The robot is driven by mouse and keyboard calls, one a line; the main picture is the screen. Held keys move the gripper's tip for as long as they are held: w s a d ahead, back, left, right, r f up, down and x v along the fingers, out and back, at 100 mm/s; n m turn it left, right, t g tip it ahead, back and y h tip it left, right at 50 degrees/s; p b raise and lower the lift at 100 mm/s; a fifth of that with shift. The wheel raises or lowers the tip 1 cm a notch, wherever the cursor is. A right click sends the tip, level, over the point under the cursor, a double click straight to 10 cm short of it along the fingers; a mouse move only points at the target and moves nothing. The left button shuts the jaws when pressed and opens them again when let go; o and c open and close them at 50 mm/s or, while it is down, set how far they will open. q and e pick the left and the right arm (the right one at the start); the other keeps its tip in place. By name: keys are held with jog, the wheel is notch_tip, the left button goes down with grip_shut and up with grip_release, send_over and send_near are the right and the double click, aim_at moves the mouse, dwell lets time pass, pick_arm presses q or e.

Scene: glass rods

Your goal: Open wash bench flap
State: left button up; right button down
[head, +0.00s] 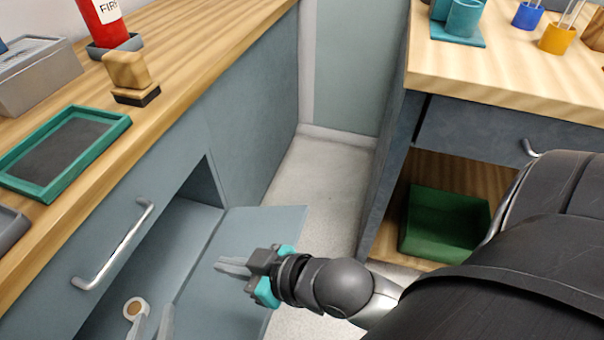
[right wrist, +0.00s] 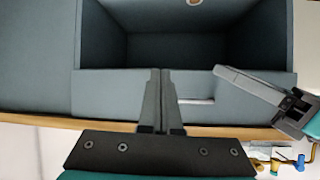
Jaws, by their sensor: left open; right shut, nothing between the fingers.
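The wash bench flap (head: 240,225) is a blue-grey panel standing swung out from the left bench front. The compartment (head: 190,225) beside it is open, and its dark inside also shows in the right wrist view (right wrist: 175,47). My right gripper (head: 222,265) is shut and empty in front of the flap's face; I cannot tell whether it touches. Its closed fingers show in the right wrist view (right wrist: 160,80). My left gripper (head: 152,322) is open at the bottom edge by the compartment, mostly cut off; it also shows in the right wrist view (right wrist: 222,72).
A metal bar handle (head: 115,245) sits on the front panel above the compartment. A tan roll (head: 135,308) is inside. A green-rimmed tray (head: 115,122), wooden block (head: 127,70) and red extinguisher (head: 103,25) stand on the bench. A right bench holds a green bin (head: 445,225). Floor (head: 325,185) lies between.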

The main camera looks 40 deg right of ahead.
jog(key=shift+s+d+f+m+g+h+p, duration=1.5)
jog(key=shift+s+d+g+h+p, duration=1.3)
jog(key=shift+d, duration=1.45)
jog(key=s+f+g+p, duration=0.1)
jog(key=s+f+p, duration=0.2)
jog(key=f, duration=0.7)
jog(key=shift+a+g+p, duration=0.2)
jog(key=shift+g+p, duration=0.2)
jog(key=shift+p, duration=0.4)
jog(key=shift+s, duration=0.1)
